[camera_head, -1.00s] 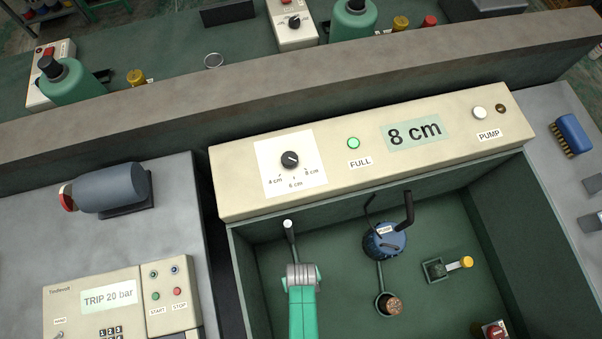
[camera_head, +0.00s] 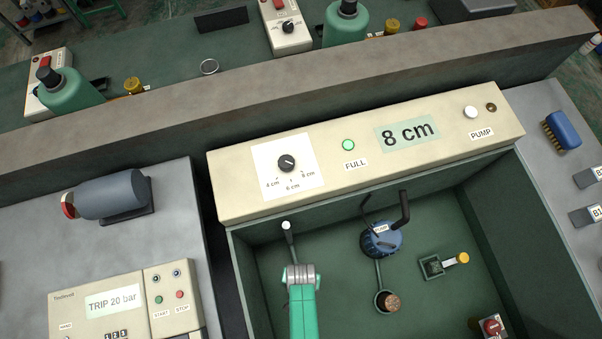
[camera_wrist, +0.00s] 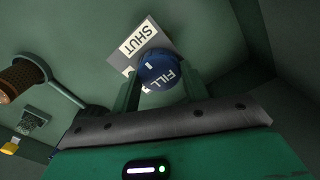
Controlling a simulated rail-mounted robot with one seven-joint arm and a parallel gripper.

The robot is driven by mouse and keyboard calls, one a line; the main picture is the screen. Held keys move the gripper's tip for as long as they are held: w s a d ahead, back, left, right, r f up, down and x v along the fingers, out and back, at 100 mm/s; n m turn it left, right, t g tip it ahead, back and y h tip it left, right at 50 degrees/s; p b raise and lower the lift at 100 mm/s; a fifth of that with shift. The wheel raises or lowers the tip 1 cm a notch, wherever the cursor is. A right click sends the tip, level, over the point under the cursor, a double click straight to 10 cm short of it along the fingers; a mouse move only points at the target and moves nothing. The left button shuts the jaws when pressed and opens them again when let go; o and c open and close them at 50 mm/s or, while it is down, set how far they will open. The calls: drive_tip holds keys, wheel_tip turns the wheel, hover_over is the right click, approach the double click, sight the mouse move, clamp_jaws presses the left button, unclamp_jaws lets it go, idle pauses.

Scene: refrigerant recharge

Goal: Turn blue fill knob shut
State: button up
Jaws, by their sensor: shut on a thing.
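The blue fill knob (camera_wrist: 160,72), marked FILL, sits on a grey plate with a white SHUT label (camera_wrist: 138,38) in the wrist view. A small white mark shows at the knob's lower left edge. My gripper (camera_wrist: 161,84) is shut on the knob, with one finger on each side of it. In the head view, my green arm reaches down at the left inside the green tank (camera_head: 460,205). The knob and fingertips are hidden there.
A lever with a pale tip (camera_head: 287,228) stands just beyond my arm. To the right are a blue pump (camera_head: 383,240), a brown cylinder (camera_head: 387,301), a yellow-tipped valve (camera_head: 462,258) and a red knob (camera_head: 491,326). The panel display (camera_head: 407,133) reads 8 cm, and the FULL lamp (camera_head: 348,145) is green.

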idle(0.4)
drive_tip(key=o, duration=1)
drive_tip(key=shift+r, duration=0.1)
wheel_tip(320, 180, up, 8)
drive_tip(key=p, duration=0.3)
drive_tip(key=shift+f+p, duration=0.2)
drive_tip(key=shift+p, duration=0.1)
